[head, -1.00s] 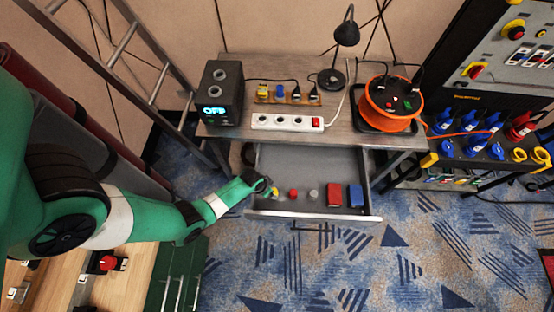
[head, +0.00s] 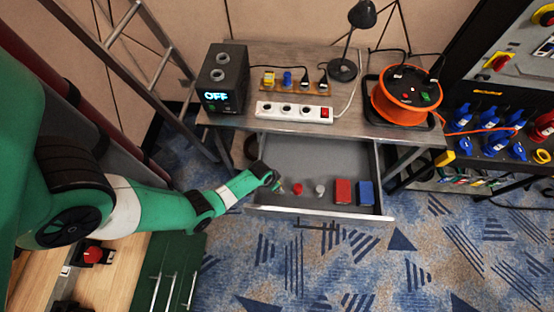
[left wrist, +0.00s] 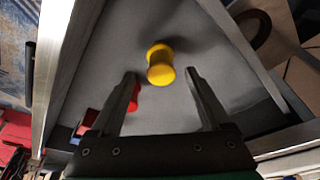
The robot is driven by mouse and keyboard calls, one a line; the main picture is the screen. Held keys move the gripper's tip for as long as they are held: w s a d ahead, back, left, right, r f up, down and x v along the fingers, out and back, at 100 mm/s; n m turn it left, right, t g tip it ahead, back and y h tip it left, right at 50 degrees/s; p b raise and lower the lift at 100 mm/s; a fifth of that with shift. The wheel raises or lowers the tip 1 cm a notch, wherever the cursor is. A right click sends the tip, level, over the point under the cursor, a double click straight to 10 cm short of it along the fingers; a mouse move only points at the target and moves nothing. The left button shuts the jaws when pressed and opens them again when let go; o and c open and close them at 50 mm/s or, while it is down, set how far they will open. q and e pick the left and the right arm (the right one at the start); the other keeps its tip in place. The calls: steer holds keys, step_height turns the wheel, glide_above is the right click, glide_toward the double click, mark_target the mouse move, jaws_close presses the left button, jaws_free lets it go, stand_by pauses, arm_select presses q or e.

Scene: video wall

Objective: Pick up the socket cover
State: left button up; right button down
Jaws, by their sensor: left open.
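A yellow, spool-shaped piece (left wrist: 160,63) lies on the grey drawer floor in the left wrist view; it seems to be one of the small covers. My left gripper (left wrist: 161,75) is open, its two fingers on either side of the line to this piece, with no contact visible. In the head view my left gripper (head: 274,182) is over the drawer's left part and mostly hides the yellow piece. A red small piece (head: 297,189) and a grey one (head: 320,190) stand to its right. I cannot tell by looks which is called the socket cover. My right gripper is not in view.
The open drawer (head: 330,213) also holds a red box (head: 343,191) and a blue box (head: 365,193) at right. Above it, the table (head: 350,118) carries a white power strip (head: 290,111), an orange cable reel (head: 405,95) and a lamp (head: 362,14).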

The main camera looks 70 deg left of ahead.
arm_select(q)
steer(key=b+x, duration=0.2)
steer(key=x, duration=0.1)
steer(key=shift+a+f, duration=0.1)
steer(key=shift+f, duration=0.15)
steer(key=shift+r, duration=0.15)
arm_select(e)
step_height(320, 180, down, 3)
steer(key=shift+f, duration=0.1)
arm_select(q)
jaws_close()
